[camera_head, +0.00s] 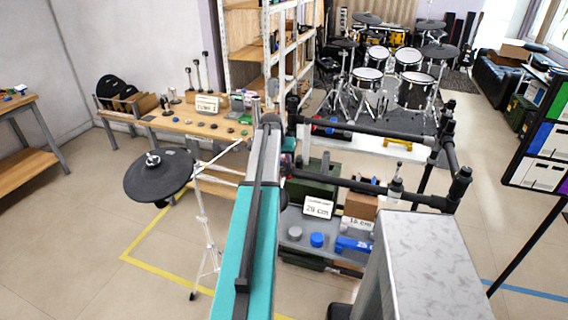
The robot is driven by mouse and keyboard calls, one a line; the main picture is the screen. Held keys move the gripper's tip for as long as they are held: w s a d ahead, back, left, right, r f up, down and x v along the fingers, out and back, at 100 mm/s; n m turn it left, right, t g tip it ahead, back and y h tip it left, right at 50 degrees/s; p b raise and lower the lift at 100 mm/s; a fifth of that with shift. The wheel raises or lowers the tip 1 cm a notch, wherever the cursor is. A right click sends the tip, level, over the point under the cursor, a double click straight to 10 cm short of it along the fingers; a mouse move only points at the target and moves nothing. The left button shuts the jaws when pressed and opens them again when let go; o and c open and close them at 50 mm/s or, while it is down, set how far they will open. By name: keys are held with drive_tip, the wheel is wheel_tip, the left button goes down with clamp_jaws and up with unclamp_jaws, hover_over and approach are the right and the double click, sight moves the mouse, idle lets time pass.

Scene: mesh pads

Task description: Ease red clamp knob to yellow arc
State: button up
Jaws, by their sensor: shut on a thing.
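My teal and dark arm (252,210) reaches up the middle of the view. Its fingers cannot be made out; they are hidden behind the arm's far end. No red clamp knob can be clearly picked out, and no yellow arc marking shows. A black tubular drum rack (372,131) with dark clamps at its joints stands just right of the arm's far end.
A grey shelf cart with a blue knob (316,240), a grey knob (295,233) and size cards (318,207) sits under the rack. A wooden workbench (180,121) stands back left. A drum kit (390,80) is behind. Open floor lies at left, with yellow tape (150,263).

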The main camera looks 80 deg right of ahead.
drive_tip(key=shift+s+m+b, duration=0.15)
drive_tip(key=shift+m+b, duration=0.15)
drive_tip(key=shift+f, duration=0.1)
drive_tip(key=m+b, duration=0.1)
drive_tip(key=m, duration=0.1)
drive_tip(key=m+t+b, duration=0.1)
drive_tip(key=m+b, duration=0.1)
drive_tip(key=shift+s+a+f+m, duration=0.1)
drive_tip(key=shift+s+a+m, duration=0.1)
drive_tip(key=shift+m, duration=0.1)
drive_tip(key=m+b, duration=0.1)
drive_tip(key=m, duration=0.1)
drive_tip(key=m+t+h+b, duration=0.1)
drive_tip(key=m, duration=0.2)
drive_tip(key=shift+s+a+m+t, duration=0.1)
drive_tip(key=shift+s+m+t, duration=0.05)
drive_tip(key=shift+m+t, duration=0.15)
drive_tip(key=o, duration=1.1)
drive_tip(key=shift+c, duration=0.2)
drive_tip(key=shift+r, duration=0.25)
